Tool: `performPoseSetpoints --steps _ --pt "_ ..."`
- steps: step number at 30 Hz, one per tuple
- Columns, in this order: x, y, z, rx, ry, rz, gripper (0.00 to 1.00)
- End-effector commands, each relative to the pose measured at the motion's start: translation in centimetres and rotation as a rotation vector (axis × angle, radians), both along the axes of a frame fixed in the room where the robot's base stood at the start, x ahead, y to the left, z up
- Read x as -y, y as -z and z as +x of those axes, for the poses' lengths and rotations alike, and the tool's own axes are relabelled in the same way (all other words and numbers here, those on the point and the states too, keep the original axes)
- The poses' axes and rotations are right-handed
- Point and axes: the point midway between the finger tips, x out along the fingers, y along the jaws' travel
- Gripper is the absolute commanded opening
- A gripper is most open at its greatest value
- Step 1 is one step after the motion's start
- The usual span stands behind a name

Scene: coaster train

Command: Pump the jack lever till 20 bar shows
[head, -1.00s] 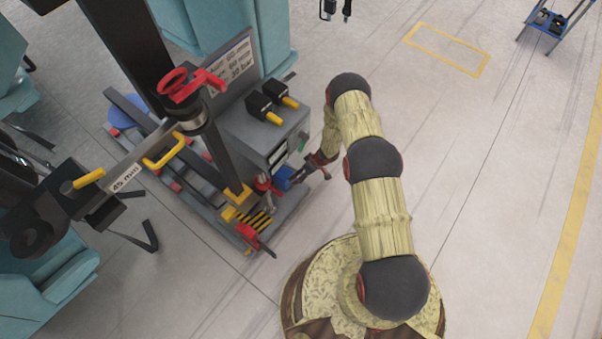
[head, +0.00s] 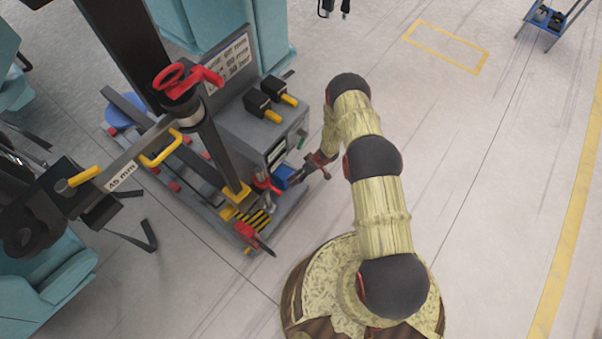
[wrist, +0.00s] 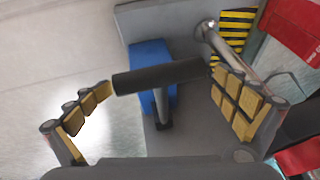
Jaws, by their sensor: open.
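In the wrist view the jack lever shows as a dark bar-shaped grip (wrist: 160,76) on a thin stem, above a blue jack body (wrist: 150,60). My gripper (wrist: 158,92) is open, with one padded finger at each side of the bar. The bar's right end lies close to the right finger; I cannot tell whether they touch. In the head view my gripper (head: 308,172) is low beside the blue jack (head: 282,176) at the front of the grey machine. The displays (head: 275,153) on the machine are too small to read.
The grey machine (head: 250,130) carries a sign panel and two black boxes with yellow handles. A black column with a red handwheel (head: 168,76) and a 45 mm arm (head: 122,178) stands left. Striped yellow-black marking (wrist: 236,28) and red parts lie right of the jack.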

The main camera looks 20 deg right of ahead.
Motion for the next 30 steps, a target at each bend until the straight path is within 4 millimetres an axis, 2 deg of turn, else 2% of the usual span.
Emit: performPoseSetpoints --steps 8,21,27,30 --pt "0.4 -1.0 -0.1 0.001 0.001 0.0 0.99" --pt "3.2 -8.1 -1.9 0.001 0.001 0.0 0.99" --pt "4.0 -10.3 -2.5 0.0 0.0 0.0 0.99" --pt "4.2 -10.7 -2.7 0.0 0.001 0.0 0.99"
